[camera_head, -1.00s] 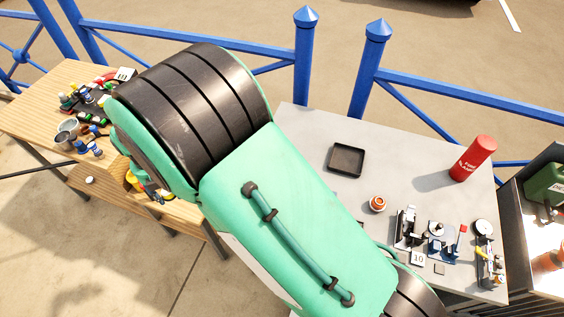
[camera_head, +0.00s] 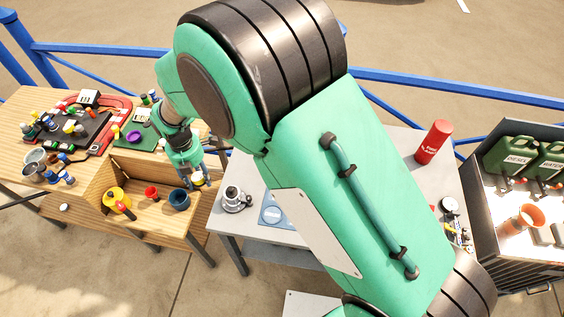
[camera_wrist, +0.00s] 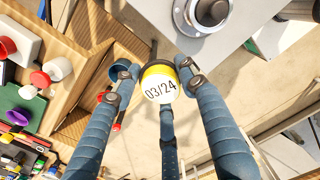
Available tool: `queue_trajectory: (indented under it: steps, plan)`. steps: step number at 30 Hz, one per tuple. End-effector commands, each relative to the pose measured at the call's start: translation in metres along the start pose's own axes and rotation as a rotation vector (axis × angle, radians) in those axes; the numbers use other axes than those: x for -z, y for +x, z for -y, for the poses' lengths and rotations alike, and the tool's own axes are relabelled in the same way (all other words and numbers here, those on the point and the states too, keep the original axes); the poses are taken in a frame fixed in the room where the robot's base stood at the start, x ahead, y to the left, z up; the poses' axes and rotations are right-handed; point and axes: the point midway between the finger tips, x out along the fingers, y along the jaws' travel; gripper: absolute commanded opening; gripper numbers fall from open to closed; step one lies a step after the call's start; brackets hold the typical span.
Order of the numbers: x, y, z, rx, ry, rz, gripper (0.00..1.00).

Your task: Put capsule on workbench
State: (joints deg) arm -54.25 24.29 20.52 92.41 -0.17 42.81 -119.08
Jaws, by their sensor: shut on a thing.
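A round thing with a yellow rim and a white face marked "03/24", likely the capsule (camera_wrist: 160,84), is held between my blue gripper's fingers (camera_wrist: 161,74) in the wrist view. In the head view my gripper (camera_head: 195,179) hangs above the right side of the open wooden box, near the left end of a grey-topped bench (camera_head: 225,219). The held thing is too small to make out clearly there. A wooden bench (camera_head: 20,103) stands at the left. I cannot tell which bench is the workbench. My arm hides much of the grey top.
The wooden box (camera_head: 95,187) holds a yellow pot (camera_head: 117,199), a red cup (camera_head: 152,192) and a blue cup (camera_head: 180,200). A metal round fixture (camera_head: 235,198) stands on the grey top's left end. A red canister (camera_head: 434,142) stands at its back right. Blue railings run behind.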

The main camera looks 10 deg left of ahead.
Motion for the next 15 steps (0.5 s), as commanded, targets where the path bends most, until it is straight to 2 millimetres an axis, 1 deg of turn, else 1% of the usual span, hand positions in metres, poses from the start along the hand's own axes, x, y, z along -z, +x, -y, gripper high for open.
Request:
queue_trajectory:
  steps: [1,3,8,15]
  plan:
    - [-0.012,-0.004,0.017,0.002,0.032,-0.001,0.15]
    - [-0.025,-0.003,0.036,0.001,0.070,0.000,0.15]
    - [-0.050,-0.003,0.082,0.002,0.155,0.000,0.15]
    - [-0.080,-0.004,0.155,0.003,0.289,-0.001,0.15]
